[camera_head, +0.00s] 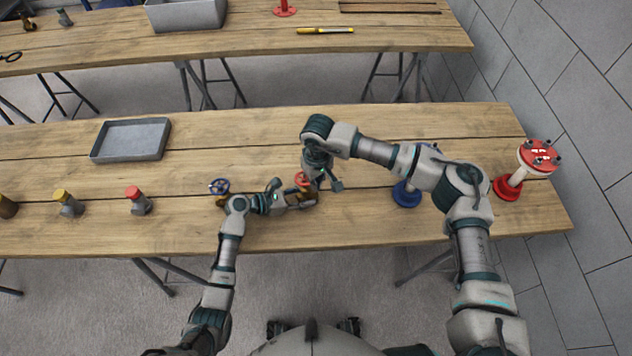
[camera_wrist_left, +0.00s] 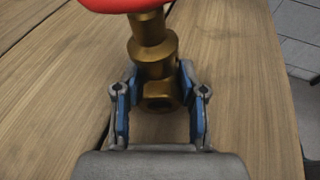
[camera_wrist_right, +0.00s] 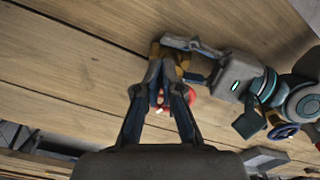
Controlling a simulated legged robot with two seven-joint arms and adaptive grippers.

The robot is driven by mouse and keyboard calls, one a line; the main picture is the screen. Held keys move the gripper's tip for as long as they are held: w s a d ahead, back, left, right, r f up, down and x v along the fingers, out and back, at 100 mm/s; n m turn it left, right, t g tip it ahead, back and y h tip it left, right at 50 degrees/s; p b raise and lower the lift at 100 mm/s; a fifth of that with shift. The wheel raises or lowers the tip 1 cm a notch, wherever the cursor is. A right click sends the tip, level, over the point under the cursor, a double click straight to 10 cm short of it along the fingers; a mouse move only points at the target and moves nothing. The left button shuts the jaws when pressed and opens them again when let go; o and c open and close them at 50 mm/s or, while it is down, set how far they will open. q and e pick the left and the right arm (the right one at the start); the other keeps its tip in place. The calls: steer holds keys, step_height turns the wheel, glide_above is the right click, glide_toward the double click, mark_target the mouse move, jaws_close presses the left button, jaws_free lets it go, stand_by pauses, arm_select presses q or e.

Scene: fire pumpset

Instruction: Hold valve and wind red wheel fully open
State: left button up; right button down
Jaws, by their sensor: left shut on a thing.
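A small brass valve with a red wheel (camera_head: 302,179) sits near the middle of the front table. My left gripper (camera_head: 302,202) comes from the left and is shut on the brass valve body (camera_wrist_left: 154,62); in the left wrist view the blue finger pads (camera_wrist_left: 160,98) stand on both sides of it, below the red wheel (camera_wrist_left: 120,4). My right gripper (camera_head: 326,182) points down at the wheel from above. In the right wrist view its fingers (camera_wrist_right: 168,72) come close together in front of the red wheel (camera_wrist_right: 190,94); whether they touch or grip it is unclear.
A blue-wheeled valve (camera_head: 219,187) stands left of my left gripper. A blue-based fitting (camera_head: 407,194) is partly behind my right arm, and a red and white stand (camera_head: 507,187) is at the right end. A grey tray (camera_head: 131,139) lies back left.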

steer(key=shift+d+r, duration=0.1)
arm_select(q)
steer(key=shift+c, duration=0.2)
arm_select(e)
steer(key=shift+s+d, duration=0.15)
steer(key=shift+d, duration=0.1)
arm_select(q)
steer(key=shift+r, duration=0.1)
arm_select(e)
steer(key=shift+s+a+r, duration=1)
steer(key=shift+a+r, duration=0.05)
steer(key=shift+r, duration=2.25)
step_height(320, 180, down, 7)
steer(key=shift+r, duration=0.15)
steer(key=shift+w, duration=0.15)
